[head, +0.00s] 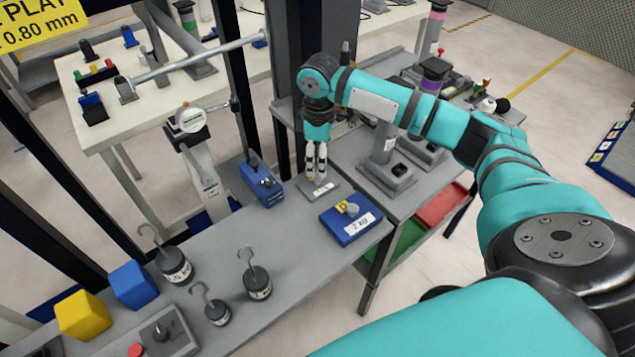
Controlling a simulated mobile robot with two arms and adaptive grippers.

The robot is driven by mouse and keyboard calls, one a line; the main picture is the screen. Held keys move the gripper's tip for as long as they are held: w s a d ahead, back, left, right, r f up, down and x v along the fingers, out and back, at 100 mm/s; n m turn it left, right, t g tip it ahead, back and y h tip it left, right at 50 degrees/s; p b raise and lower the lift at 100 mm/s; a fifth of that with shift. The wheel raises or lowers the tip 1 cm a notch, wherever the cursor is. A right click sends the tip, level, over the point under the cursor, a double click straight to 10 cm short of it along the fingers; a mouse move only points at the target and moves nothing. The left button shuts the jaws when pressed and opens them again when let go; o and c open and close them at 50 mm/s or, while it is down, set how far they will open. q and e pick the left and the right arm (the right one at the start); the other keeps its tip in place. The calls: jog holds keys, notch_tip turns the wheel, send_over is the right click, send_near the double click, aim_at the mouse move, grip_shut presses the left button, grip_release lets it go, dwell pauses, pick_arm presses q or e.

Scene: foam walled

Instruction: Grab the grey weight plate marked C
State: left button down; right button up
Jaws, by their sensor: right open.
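A small flat grey plate (325,191) with a white label lies on the grey bench, near its far right end. The marking on it is too small to read, so I cannot tell if it is the letter C. My right gripper (316,174) points straight down over this plate's far edge, with its jaws open. I cannot tell whether the fingertips touch the plate. My left gripper is not in view.
A blue device (262,183) stands to the left. Several hooked weights, including one (257,283), and a blue cube (132,284) stand nearer. The bench (215,250) between is clear.

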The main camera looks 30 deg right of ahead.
aim_at(318, 181)
jog(key=shift+a+f+p, duration=0.15)
jog(key=shift+f+p, duration=0.2)
jog(key=shift+f, duration=2.8)
jog(key=shift+s, duration=0.1)
grip_shut()
